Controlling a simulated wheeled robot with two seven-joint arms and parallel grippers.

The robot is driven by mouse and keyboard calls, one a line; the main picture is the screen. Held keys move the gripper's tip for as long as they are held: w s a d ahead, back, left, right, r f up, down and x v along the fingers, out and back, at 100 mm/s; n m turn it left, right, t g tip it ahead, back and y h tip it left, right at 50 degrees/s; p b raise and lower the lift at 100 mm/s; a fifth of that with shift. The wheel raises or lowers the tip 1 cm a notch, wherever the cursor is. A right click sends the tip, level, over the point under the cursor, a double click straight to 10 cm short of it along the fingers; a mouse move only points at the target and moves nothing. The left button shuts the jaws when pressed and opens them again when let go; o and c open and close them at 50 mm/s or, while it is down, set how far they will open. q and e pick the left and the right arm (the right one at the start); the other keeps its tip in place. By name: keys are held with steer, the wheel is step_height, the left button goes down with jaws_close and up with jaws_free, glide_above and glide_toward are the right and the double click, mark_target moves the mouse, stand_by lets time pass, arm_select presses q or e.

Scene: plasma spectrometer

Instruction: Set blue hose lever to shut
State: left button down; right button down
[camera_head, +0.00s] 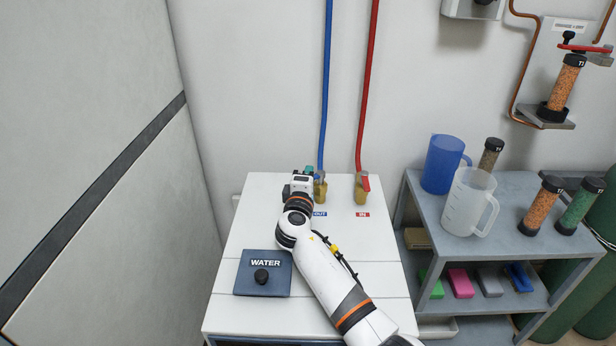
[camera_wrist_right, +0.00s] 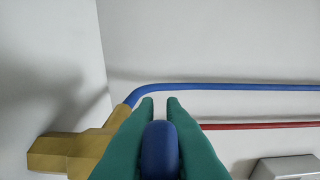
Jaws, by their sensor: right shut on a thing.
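The blue hose (camera_head: 325,90) runs down the wall to a brass valve (camera_head: 320,190) at the back of the white cabinet, behind the OUT label (camera_head: 320,214). My right gripper (camera_head: 309,171) is at this valve, and my wrist partly hides it. In the right wrist view, my green fingers (camera_wrist_right: 160,104) are shut on the blue lever (camera_wrist_right: 159,150), which lies between them. The brass valve (camera_wrist_right: 75,152) shows at the left there, with the blue hose (camera_wrist_right: 230,87) leading off it. The lever's full angle is hidden. My left gripper is not in view.
The red hose (camera_head: 367,90) ends at a second valve with a red lever (camera_head: 366,182), close to the right. A WATER lid (camera_head: 263,273) with a black knob lies on the cabinet top. A grey shelf (camera_head: 480,235) with jugs and cylinders stands at the right.

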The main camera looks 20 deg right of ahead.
steer(key=shift+f, duration=0.15)
steer(key=c, duration=1.5)
jaws_free()
